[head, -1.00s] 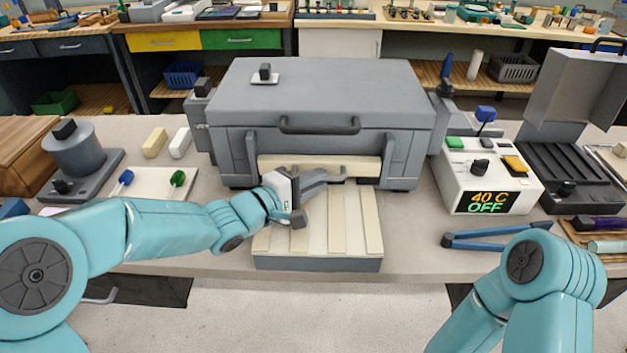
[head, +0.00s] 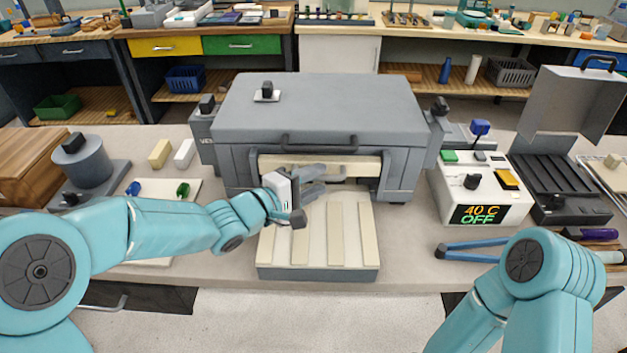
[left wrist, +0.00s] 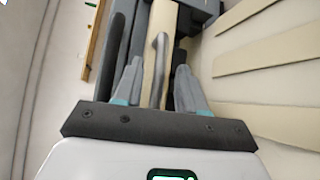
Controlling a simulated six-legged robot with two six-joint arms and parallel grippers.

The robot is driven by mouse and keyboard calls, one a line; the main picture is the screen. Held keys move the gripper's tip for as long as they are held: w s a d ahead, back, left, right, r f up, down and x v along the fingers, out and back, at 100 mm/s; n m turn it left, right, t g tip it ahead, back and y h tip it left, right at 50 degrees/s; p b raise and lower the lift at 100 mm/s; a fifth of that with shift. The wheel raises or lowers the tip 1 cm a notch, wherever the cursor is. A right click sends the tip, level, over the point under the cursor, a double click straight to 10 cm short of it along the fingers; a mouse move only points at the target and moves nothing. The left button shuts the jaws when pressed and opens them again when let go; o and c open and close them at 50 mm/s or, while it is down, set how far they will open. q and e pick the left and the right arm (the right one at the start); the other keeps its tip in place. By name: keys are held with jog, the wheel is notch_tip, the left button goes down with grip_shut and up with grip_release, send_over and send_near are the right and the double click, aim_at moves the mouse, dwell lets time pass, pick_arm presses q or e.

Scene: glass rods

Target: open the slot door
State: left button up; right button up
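The slot door (head: 362,167) is a cream strip across the low front opening of the grey furnace (head: 320,105). It appears down. In the left wrist view the cream strip (left wrist: 165,18) carries a grey bar handle (left wrist: 160,55). My left gripper (head: 325,181) is in front of the door, above the slatted ramp, its fingers pointing right. In the left wrist view its two fingers (left wrist: 159,75) are apart, with the handle between them. I cannot tell whether they touch it. The gripper hides part of the door in the head view. My right gripper is out of view.
The cream-slatted ramp (head: 318,272) lies below the slot. A control box (head: 480,190) reading "40 C OFF" stands right of the furnace, with blue tongs (head: 470,250) before it. A grey cylinder device (head: 84,165) stands at left. Bare bench top shows beside the ramp.

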pick_arm(q)
jog(key=v, duration=1.6)
jog(key=shift+p, duration=0.45)
jog(key=shift+s, duration=0.2)
